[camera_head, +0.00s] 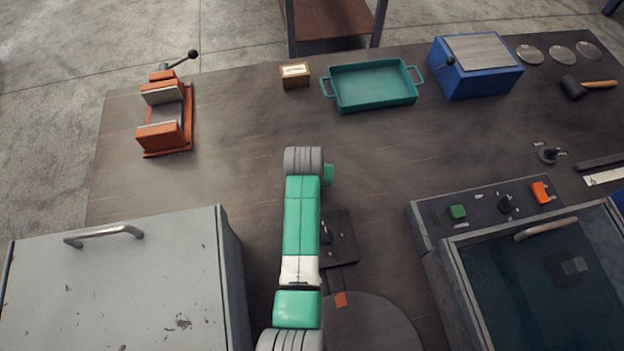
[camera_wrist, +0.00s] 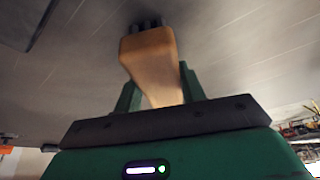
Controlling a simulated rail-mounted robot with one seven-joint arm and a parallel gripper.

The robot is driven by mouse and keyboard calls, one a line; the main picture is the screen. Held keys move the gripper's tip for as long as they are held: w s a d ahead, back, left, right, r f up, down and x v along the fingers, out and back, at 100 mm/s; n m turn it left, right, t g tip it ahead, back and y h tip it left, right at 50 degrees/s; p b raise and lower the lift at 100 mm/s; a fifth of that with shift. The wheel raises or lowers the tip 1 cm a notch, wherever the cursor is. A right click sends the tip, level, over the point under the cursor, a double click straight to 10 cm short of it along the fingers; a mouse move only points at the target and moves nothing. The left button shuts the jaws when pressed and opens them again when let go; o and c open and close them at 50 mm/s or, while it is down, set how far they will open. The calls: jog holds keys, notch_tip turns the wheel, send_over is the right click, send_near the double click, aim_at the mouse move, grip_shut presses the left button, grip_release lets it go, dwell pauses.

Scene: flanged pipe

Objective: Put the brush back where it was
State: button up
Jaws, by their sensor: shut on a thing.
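The brush (camera_wrist: 150,50) shows in the wrist view as a pale wooden handle with dark bristles at its far end. My gripper (camera_wrist: 160,88) is shut on the handle, with a green finger on each side. The bristle end points away from the wrist camera, toward a grey surface. I cannot tell whether the bristles touch that surface. In the head view my green and white arm reaches over the middle of the table, and the brush and gripper are hidden there.
On the table (camera_head: 240,130) are an orange vise (camera_head: 165,135), a small box (camera_head: 295,75), a teal tray (camera_head: 372,85), a blue box (camera_head: 475,68) and a mallet (camera_head: 575,88). A grey cabinet (camera_head: 120,280) and control panel (camera_head: 485,212) flank my arm. A dark plate (camera_head: 342,240) lies beside it.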

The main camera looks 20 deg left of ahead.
jog(key=shift+f, duration=0.15)
jog(key=o, duration=1)
jog(key=shift+c, duration=0.2)
jog(key=p+v, duration=0.5)
jog(key=v, duration=0.7)
jog(key=shift+r, duration=0.2)
